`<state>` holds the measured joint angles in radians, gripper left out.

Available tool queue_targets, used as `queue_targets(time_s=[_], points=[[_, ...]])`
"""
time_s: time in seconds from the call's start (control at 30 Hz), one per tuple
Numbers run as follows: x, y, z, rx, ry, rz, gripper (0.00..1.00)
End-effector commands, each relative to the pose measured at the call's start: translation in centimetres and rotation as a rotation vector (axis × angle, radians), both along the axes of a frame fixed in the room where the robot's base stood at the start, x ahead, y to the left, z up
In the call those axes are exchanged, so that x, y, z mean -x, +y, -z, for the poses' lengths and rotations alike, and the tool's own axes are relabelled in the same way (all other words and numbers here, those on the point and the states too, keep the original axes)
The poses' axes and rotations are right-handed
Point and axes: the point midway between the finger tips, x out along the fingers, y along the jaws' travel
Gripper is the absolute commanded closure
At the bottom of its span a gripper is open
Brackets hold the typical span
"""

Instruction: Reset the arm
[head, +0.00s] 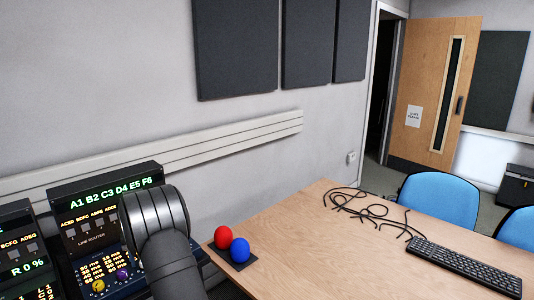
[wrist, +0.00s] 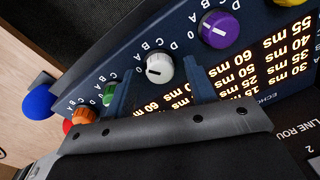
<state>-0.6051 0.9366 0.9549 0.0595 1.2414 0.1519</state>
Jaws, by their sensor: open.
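My gripper (wrist: 157,94) is open in the wrist view, its two fingers apart with nothing between them. It is over the control panel (wrist: 100,62), and a white knob (wrist: 159,68) shows just beyond the gap between the fingertips. I cannot tell whether the fingers touch the panel. In the head view my arm stands in front of the right part of the line router unit (head: 112,192), and the gripper itself is hidden there.
Purple (wrist: 218,29), green (wrist: 109,95) and orange (wrist: 83,116) knobs sit close by on the panel. Red (head: 223,237) and blue (head: 240,250) balls stand on a dark base at the table's (head: 310,260) near corner. Black cables (head: 365,207) and a keyboard (head: 464,267) lie farther right.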

Motion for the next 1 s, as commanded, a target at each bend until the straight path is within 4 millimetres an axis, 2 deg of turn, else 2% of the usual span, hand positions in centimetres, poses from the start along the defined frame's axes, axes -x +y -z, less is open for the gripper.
queue_targets(time_s=[0.27,0.97,1.0], points=[[-0.2,-0.2,-3.6,-0.003,-0.003,0.002,0.50],[-0.5,-0.9,-17.6,-0.003,-0.003,0.002,0.50],[-0.4,-0.9,-16.2,0.003,0.004,0.003,0.50]])
